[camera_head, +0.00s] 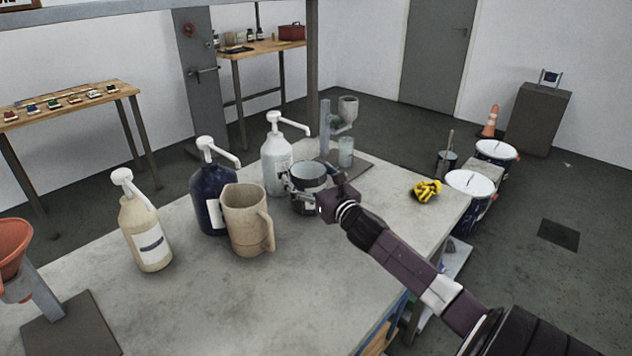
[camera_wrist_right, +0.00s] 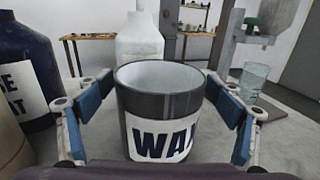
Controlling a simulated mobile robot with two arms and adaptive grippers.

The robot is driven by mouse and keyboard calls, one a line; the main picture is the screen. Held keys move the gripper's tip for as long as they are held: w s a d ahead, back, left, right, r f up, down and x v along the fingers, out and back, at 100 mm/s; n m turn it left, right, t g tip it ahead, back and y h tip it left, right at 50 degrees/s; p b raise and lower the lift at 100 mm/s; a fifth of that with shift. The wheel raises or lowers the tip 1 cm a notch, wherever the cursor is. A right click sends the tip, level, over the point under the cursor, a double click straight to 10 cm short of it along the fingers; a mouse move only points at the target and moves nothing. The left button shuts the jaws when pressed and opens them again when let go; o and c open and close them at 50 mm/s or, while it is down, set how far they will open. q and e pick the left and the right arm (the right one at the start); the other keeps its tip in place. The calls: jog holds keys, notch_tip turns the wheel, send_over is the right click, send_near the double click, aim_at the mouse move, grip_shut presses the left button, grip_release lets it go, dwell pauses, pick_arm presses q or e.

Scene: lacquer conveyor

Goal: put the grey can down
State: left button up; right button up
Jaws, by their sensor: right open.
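The grey can (camera_head: 305,188) is dark grey with a white label and an open top. It stands upright on the grey bench (camera_head: 190,300). In the right wrist view the can (camera_wrist_right: 160,105) shows large and close, with "WAX" partly readable on its label. My right gripper (camera_head: 303,192) is around the can, open. In the right wrist view its blue-padded fingers (camera_wrist_right: 165,125) lie on either side of the can, with a gap visible on both sides. My left gripper is not in view.
A beige jug (camera_head: 245,220) and a dark blue pump bottle (camera_head: 210,195) stand left of the can. A white pump bottle (camera_head: 276,160) stands behind it, with a clear glass (camera_head: 346,151) at a grey stand. A yellow-black item (camera_head: 427,190) lies right. The bench front is clear.

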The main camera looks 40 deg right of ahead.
jog(key=p+v, duration=0.3)
jog(key=v, duration=0.9)
dwell(0.4)
